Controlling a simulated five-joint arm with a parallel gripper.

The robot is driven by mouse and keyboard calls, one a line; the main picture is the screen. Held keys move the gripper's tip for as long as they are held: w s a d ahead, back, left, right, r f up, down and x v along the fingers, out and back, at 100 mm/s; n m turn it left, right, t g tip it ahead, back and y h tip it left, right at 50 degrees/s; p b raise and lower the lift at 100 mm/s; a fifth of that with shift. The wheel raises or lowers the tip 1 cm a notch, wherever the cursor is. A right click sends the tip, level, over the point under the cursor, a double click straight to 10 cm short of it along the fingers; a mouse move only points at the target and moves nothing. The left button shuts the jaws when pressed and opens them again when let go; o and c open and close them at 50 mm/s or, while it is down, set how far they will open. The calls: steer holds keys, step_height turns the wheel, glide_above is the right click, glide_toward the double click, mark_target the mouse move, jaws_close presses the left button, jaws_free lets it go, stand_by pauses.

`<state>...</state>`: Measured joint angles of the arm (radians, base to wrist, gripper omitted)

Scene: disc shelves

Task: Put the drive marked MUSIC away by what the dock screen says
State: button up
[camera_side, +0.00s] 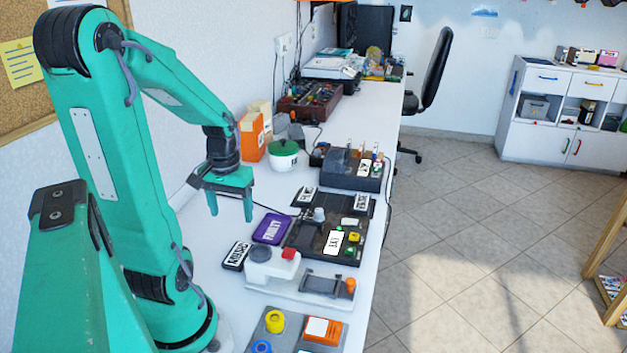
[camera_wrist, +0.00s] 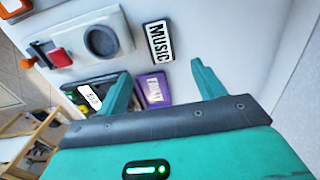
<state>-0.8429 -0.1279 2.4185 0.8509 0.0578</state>
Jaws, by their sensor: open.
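The drive marked MUSIC (camera_side: 236,255) is a small black block with a white label, lying flat on the white bench; it also shows in the wrist view (camera_wrist: 158,41). My gripper (camera_side: 231,212) is open and empty, pointing down above the bench behind the drive. In the wrist view the drive lies beyond my fingertips (camera_wrist: 160,72), apart from them. A dark dock board (camera_side: 306,236) carries a small white lit screen (camera_side: 335,243), also in the wrist view (camera_wrist: 90,96). Its writing is too small to read surely.
A purple labelled plate (camera_side: 272,228) lies between the drive and dock. A white device with a red knob (camera_side: 289,254) stands in front. Behind are a dark tray with white-labelled places (camera_side: 334,203), a dark slotted box (camera_side: 352,172) and a green-lidded pot (camera_side: 284,157).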

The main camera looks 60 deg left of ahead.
steer(key=w+d+r+m+t, duration=0.2)
steer(key=d+r+m, duration=0.2)
steer(key=d, duration=0.5)
steer(key=w+d+r+m+t, duration=0.3)
steer(key=d+r+m, duration=0.2)
steer(key=d+r, duration=0.3)
steer(key=shift+d+t, duration=0.3)
steer(key=shift+d, duration=0.95)
steer(key=shift+c, duration=1.2)
steer(key=shift+a, duration=0.1)
